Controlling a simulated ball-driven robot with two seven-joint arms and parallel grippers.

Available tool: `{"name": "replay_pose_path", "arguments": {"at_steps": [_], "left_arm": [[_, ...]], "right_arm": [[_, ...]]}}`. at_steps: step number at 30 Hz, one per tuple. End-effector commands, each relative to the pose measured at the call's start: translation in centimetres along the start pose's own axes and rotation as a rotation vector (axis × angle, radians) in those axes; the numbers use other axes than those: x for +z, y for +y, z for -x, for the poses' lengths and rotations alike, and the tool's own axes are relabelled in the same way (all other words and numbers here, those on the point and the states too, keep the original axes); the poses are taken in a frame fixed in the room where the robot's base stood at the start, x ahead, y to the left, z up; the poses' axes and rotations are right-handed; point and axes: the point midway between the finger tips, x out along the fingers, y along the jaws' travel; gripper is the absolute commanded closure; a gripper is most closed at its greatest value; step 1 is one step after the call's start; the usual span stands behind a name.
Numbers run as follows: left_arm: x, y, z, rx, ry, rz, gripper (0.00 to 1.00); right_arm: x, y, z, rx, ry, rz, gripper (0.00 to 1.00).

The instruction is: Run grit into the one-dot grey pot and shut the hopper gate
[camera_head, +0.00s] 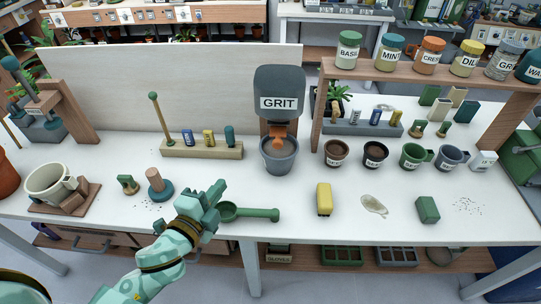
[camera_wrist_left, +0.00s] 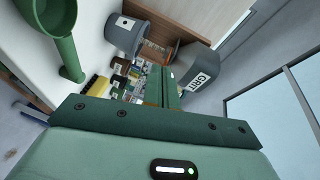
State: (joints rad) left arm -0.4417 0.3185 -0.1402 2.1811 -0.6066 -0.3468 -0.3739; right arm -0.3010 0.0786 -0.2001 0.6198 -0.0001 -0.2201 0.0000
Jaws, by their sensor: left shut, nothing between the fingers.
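The grey hopper (camera_head: 279,88) labelled GRIT stands at the back middle; it also shows tilted in the left wrist view (camera_wrist_left: 200,70). Its orange gate piece (camera_head: 278,138) sits below the hopper body; whether the gate is open or shut I cannot tell. A grey pot (camera_head: 280,161) stands upright under the outlet. Grit inside is not clear. My left gripper (camera_head: 215,193) is shut and empty above the bench, left of and nearer than the pot. My right gripper is not in view.
A green scoop (camera_head: 248,213) lies just right of my left gripper. A wooden rack (camera_head: 202,149) stands left of the pot. Small pots (camera_head: 375,155) stand to the right.

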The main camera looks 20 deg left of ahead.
Motion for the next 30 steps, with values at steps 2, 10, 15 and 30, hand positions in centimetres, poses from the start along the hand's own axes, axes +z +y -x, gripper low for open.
{"name": "replay_pose_path", "arguments": {"at_steps": [2, 10, 15, 30], "left_arm": [[-1.6, -0.3, -0.5, -0.053, 0.133, -0.089, 1.0], [-5.0, 0.1, -0.3, -0.134, 0.411, -0.251, 1.0], [-5.8, -0.1, -1.7, -0.139, 0.423, -0.255, 1.0], [-8.8, -1.1, -10.8, -0.137, 0.419, -0.254, 1.0]], "right_arm": [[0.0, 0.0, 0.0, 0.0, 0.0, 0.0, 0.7], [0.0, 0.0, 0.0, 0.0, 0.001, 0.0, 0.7], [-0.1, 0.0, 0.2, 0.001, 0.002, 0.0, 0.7], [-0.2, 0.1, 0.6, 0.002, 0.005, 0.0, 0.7]]}}
